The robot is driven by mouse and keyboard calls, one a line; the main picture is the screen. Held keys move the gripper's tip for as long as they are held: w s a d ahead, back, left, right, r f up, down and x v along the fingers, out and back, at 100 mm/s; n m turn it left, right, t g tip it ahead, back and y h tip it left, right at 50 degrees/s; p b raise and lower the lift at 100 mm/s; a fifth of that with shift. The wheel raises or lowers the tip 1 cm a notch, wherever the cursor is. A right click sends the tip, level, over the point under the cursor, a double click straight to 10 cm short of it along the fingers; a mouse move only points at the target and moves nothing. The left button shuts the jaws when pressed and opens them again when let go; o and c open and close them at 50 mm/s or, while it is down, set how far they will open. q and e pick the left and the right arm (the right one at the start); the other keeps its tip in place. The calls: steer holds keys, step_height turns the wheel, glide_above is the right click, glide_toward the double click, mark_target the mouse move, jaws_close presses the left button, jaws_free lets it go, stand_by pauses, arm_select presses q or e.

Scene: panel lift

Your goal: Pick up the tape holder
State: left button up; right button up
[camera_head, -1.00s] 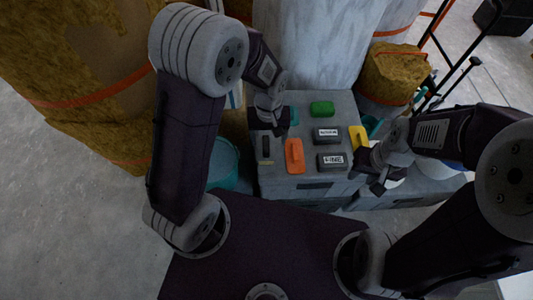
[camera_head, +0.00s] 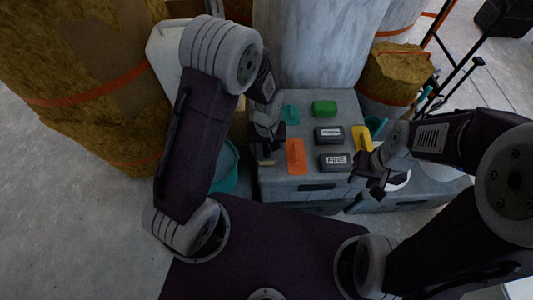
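I cannot tell for sure which object is the tape holder. On the grey case (camera_head: 275,185) lie an orange piece (camera_head: 297,157), a teal piece (camera_head: 291,114), a green block (camera_head: 324,108), a yellow piece (camera_head: 361,139) and two dark labelled blocks, one (camera_head: 328,135) behind the one marked FINE (camera_head: 335,162). My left gripper (camera_head: 274,140) is over the left side of the case, just left of the orange piece; its fingers are too dark to read. My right gripper (camera_head: 370,182) appears open and empty at the case's right edge, in front of the yellow piece.
A teal bucket (camera_head: 226,167) stands left of the case. A large pale wrapped roll (camera_head: 315,45) rises behind it, with brown strapped insulation rolls (camera_head: 90,70) at the left. A black metal frame (camera_head: 455,75) stands at the back right. Floor at the far left is clear.

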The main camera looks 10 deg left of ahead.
arm_select(q)
steer(key=c, duration=1.2)
steer(key=shift+o, duration=0.2)
step_height(320, 180, up, 5)
steer(key=shift+w+d+f+p, duration=0.1)
steer(key=shift+p, duration=0.9)
steer(key=d+r+p, duration=0.2)
steer(key=d+r, duration=0.4)
steer(key=d, duration=0.5)
steer(key=shift+d, duration=0.25)
